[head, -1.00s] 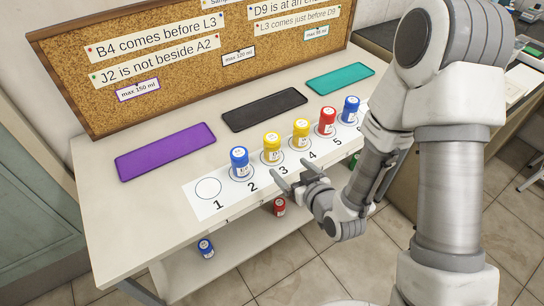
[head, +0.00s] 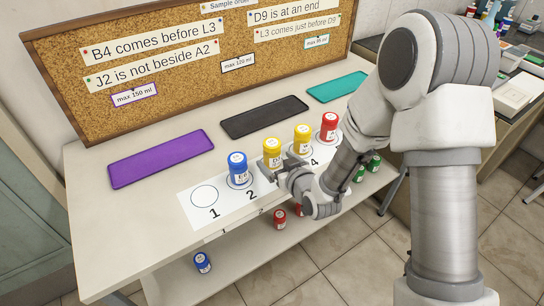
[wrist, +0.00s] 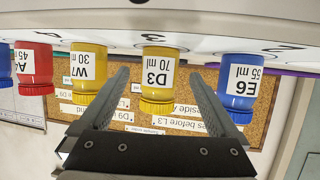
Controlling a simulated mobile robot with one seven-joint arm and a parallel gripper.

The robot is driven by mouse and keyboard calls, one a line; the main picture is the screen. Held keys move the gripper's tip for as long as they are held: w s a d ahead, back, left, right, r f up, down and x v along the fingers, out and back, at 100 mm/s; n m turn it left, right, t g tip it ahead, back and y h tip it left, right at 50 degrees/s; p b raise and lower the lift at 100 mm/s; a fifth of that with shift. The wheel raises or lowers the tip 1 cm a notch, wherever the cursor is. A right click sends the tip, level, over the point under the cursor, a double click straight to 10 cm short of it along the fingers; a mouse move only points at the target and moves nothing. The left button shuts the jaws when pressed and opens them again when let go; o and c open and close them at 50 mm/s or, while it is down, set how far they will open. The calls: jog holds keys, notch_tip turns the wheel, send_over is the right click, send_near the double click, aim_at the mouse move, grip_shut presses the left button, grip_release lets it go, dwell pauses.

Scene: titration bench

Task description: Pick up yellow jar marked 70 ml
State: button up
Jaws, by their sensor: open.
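In the head view this yellow jar (head: 272,151) stands upright on spot 3 of the white numbered strip (head: 224,213). My gripper (head: 284,170) is open at the front of the jar, its fingers pointing at it. In the wrist view the fingers (wrist: 166,98) lie to either side of the jar, with gaps; I cannot tell how deep the jar sits between them. My wrist hides part of the strip.
A blue jar E6 (head: 238,169) stands on spot 2, close beside my fingers. Another yellow jar, W7 (head: 302,140), stands on spot 4, with a red jar (head: 329,126) beyond. Spot 1 is empty. Purple (head: 160,158), black (head: 264,117) and teal (head: 337,86) mats lie empty behind.

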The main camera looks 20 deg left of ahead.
aim_at(276, 159)
jog(key=x, duration=0.3)
jog(key=shift+w+a, duration=0.1)
jog(key=shift+w, duration=0.05)
jog(key=c, duration=1.5)
jog(key=shift+r, duration=0.15)
